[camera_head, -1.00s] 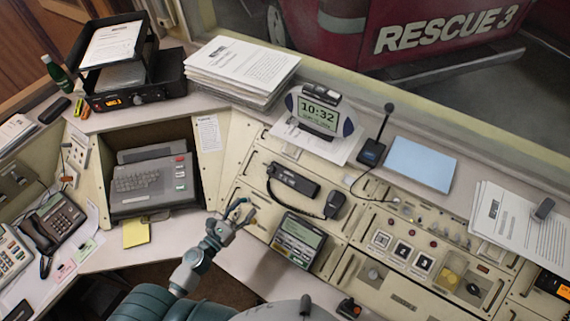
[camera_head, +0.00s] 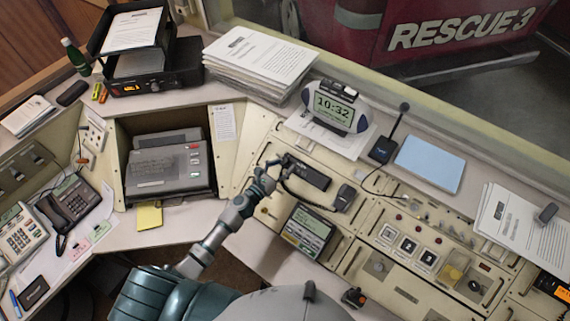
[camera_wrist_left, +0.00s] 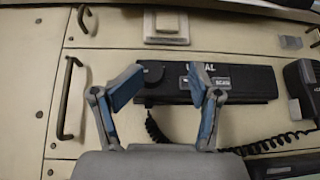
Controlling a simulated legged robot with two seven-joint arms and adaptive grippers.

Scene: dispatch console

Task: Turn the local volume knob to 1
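The black radio unit (camera_head: 308,174) lies on the sloped beige console panel, and it fills the middle of the left wrist view (camera_wrist_left: 240,82). A dark round knob (camera_wrist_left: 153,72) sits at its left end, beside a partly covered white label and buttons. The knob's pointer and scale are too small to read. My left gripper (camera_head: 270,167) is at the left end of the radio. In the left wrist view my gripper (camera_wrist_left: 164,80) is open and empty, with the knob between its blue-padded fingers, closer to the left finger. My right gripper is not in view.
A hand microphone (camera_head: 345,197) with a coiled cord lies right of the radio. A metal handle (camera_wrist_left: 68,98) stands out on the panel at left. A tilted display unit (camera_head: 307,231) is below the radio. A clock (camera_head: 334,107) stands behind it.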

